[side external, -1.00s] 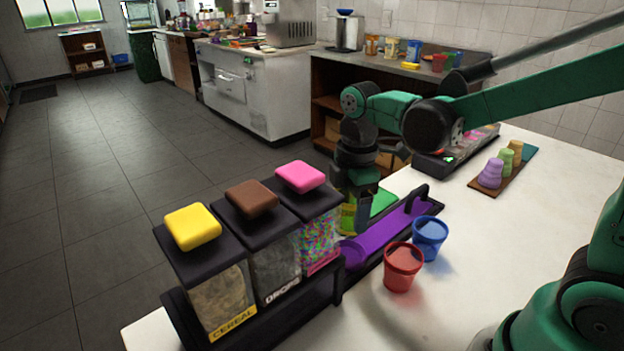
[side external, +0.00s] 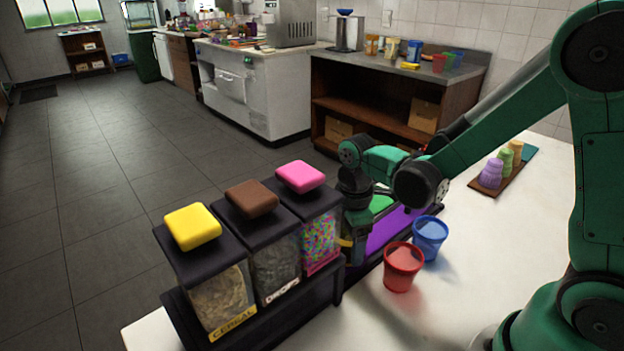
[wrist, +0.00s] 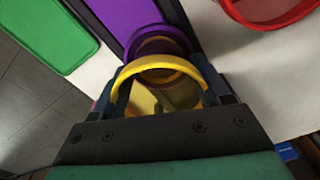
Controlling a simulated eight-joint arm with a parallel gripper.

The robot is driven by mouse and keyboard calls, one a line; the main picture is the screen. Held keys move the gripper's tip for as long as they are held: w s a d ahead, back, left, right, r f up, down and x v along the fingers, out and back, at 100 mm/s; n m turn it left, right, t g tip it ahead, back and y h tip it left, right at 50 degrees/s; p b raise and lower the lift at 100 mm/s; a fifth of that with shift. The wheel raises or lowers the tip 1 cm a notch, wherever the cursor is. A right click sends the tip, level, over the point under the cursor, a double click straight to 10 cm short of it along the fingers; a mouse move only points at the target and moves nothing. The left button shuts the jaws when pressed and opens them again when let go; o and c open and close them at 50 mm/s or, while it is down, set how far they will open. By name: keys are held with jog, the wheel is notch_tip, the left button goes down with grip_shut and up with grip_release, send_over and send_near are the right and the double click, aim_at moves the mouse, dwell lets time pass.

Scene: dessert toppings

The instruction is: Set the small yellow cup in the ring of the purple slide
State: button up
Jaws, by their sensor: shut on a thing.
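My gripper (wrist: 165,100) is shut on the small yellow cup (wrist: 163,67), with its fingers on either side of the cup. The purple slide (wrist: 128,14) runs away from the cup, and its purple ring (wrist: 178,36) shows just beyond the yellow rim. The cup overlaps the ring in this view; I cannot tell whether it is inside it or above it. In the side view my gripper (side external: 355,248) is low at the near end of the slide (side external: 390,230). Only a sliver of the yellow cup (side external: 345,242) shows there, and the ring is hidden.
The topping dispensers (side external: 275,250) stand close to the left of my gripper. A red cup (side external: 403,266) and a blue cup (side external: 430,238) stand to the right of the slide. A green lid or panel (wrist: 45,30) lies left of it. The white counter (side external: 480,290) is clear at front right.

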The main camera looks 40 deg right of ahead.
jog(key=o, duration=1.2)
jog(key=shift+f, duration=0.1)
jog(key=s+r+m+t, duration=0.3)
jog(key=r+m+t, duration=0.4)
jog(key=r+m, duration=0.4)
jog(key=m, duration=0.2)
jog(key=shift+s+m, duration=0.3)
jog(key=shift+s, duration=0.05)
